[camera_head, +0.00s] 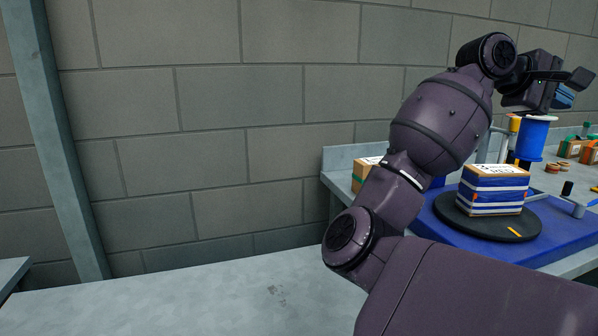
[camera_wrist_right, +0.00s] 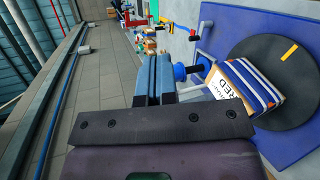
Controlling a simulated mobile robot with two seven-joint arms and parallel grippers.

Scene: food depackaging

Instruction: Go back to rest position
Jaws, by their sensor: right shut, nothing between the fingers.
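My right arm rises from the bottom right of the head view. Its gripper (camera_head: 564,96) is at the upper right, above the work table and partly hidden by the wrist. In the right wrist view the blue fingers (camera_wrist_right: 152,80) are together with nothing between them. A box with blue and white bands and a label reading RED (camera_head: 493,192) sits on a black round turntable (camera_head: 470,220), apart from the gripper. The box (camera_wrist_right: 238,92) and turntable (camera_wrist_right: 303,65) also show in the right wrist view. My left gripper is not in view.
The turntable stands on a blue platform (camera_head: 562,238). A blue spool (camera_head: 534,135) stands behind the box. A cardboard box (camera_head: 362,174) is partly behind my arm. More boxes (camera_head: 572,148) stand at the far right. The grey surface (camera_head: 180,305) at lower left is bare. A block wall (camera_head: 220,90) is behind.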

